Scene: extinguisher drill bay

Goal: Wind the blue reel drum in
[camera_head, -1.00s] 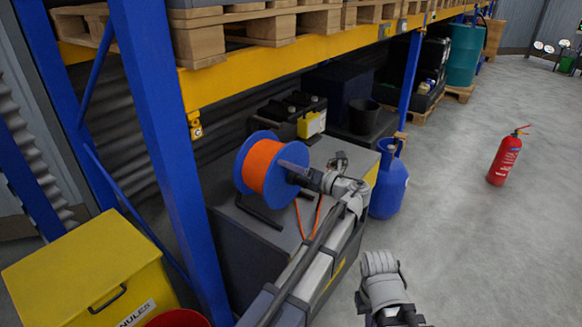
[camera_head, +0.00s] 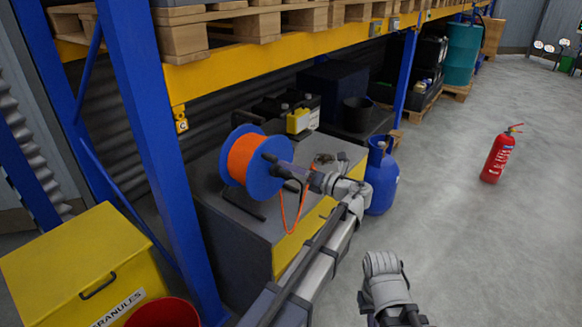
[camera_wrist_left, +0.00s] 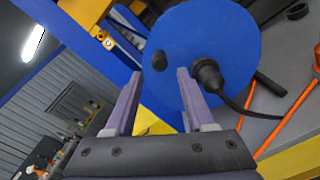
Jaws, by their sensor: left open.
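The blue reel drum (camera_head: 266,180), wound with orange line (camera_head: 241,158), stands on a grey cabinet. A loose orange length hangs beside it. My left gripper (camera_head: 275,165) is open at the drum's near face. In the left wrist view, the blue face (camera_wrist_left: 225,30) fills the upper middle. A dark knob (camera_wrist_left: 159,60) on it shows between my two purple fingertips, which are apart and not closed on it. A black round piece (camera_wrist_left: 207,74) with a dark tail is just right of the right finger. Contact cannot be told. My right arm shows at the bottom, its gripper out of view.
The grey cabinet (camera_head: 230,215) stands under a rack with a blue post (camera_head: 150,150) close left. A yellow granules bin (camera_head: 85,265) and red bucket (camera_head: 163,315) are front left. A blue gas bottle (camera_head: 382,180) is right of the cabinet. Floor on the right is open around a red extinguisher (camera_head: 500,155).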

